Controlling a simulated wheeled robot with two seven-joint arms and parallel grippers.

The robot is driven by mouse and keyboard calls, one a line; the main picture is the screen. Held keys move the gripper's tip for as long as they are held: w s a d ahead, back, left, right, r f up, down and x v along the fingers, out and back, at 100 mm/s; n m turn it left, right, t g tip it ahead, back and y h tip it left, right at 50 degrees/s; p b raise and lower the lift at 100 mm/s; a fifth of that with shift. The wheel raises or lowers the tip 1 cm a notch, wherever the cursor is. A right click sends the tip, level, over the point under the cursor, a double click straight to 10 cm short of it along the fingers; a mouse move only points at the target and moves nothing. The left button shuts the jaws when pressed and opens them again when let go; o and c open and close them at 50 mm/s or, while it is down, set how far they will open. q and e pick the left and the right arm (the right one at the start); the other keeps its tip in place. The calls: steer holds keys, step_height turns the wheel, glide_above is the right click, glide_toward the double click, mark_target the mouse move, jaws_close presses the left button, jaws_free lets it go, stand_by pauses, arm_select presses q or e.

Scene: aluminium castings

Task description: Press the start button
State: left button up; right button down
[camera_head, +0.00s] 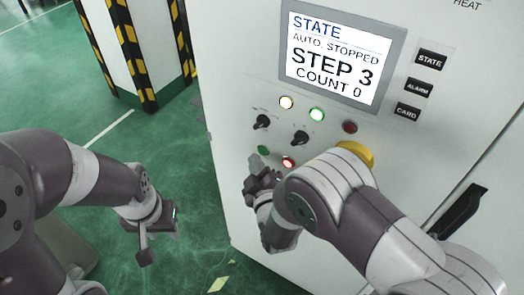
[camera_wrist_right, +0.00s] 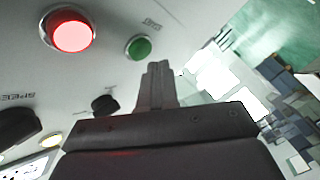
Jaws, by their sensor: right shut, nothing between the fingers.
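The light cabinet carries a control panel. A small green button (camera_head: 263,150) sits at its lower left, beside a lit red button (camera_head: 288,162). In the right wrist view, the green button (camera_wrist_right: 138,47) and the glowing red button (camera_wrist_right: 72,32) are both clear. Their labels are too small to read. My right gripper (camera_head: 255,178) is shut and empty, just below the green button. In the wrist view its closed fingertips (camera_wrist_right: 157,68) are close to that button; I cannot tell if they touch. My left gripper (camera_head: 160,238) hangs over the floor, away from the panel; its jaw opening is unclear.
Above are a lit white lamp (camera_head: 286,102), a lit green lamp (camera_head: 316,114), a dark red one (camera_head: 349,127) and two black knobs (camera_head: 262,122) (camera_head: 299,138). A yellow ring (camera_head: 355,152) is partly behind my right arm. The screen (camera_head: 335,60) reads "AUTO. STOPPED, STEP 3, COUNT 0".

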stand_by(0.4)
steer(key=shift+w+d, duration=0.25)
steer(key=shift+w, duration=0.1)
